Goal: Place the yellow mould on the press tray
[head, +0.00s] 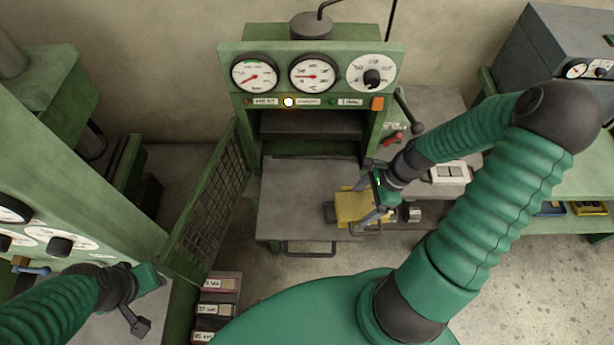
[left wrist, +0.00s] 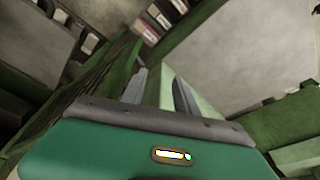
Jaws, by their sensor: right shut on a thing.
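The yellow mould (head: 353,207) is in the head view at the right front part of the press tray. My right gripper (head: 368,212) is shut on the mould from its right side. The press tray (head: 298,195) is a flat grey plate pulled out in front of the press opening, with a handle at its front edge. The mould overlaps the tray's right edge in the picture; I cannot tell whether it touches the tray. My left gripper (head: 138,312) is at the lower left, far from the mould. Its two fingers stand apart and empty in the left wrist view (left wrist: 158,85).
The green press (head: 232,120) has gauges above its opening and a mesh door (head: 210,200) swung open at the left. A side bench (head: 440,130) with a lever and a white box (head: 450,174) stands right. Labelled boxes (head: 217,310) lie at the lower left.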

